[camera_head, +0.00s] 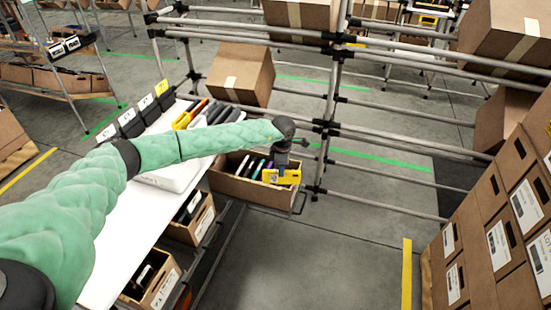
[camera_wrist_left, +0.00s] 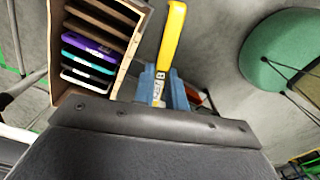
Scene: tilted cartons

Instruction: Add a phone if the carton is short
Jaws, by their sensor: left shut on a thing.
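An open carton (camera_head: 250,193) stands at the right end of the white table. In the left wrist view the carton (camera_wrist_left: 125,66) has dividers, with purple (camera_wrist_left: 86,44), teal (camera_wrist_left: 88,62) and white (camera_wrist_left: 86,78) phones in neighbouring slots; several slots beside them look empty. My left gripper (camera_head: 281,168) is shut on a yellow phone (camera_head: 288,177) at the carton's right side. In the left wrist view the yellow phone (camera_wrist_left: 172,35) shows edge-on between the blue fingertips, apart from the slotted phones and beside the carton wall. My right gripper is out of view.
Several phones (camera_head: 205,114) stand in a row on the white table (camera_head: 118,235) behind my arm. Lower cartons (camera_head: 192,222) with dark items sit under the table edge. A pipe rack (camera_head: 330,115) rises just beyond the carton. Stacked cartons (camera_head: 490,235) fill the right; floor between is clear.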

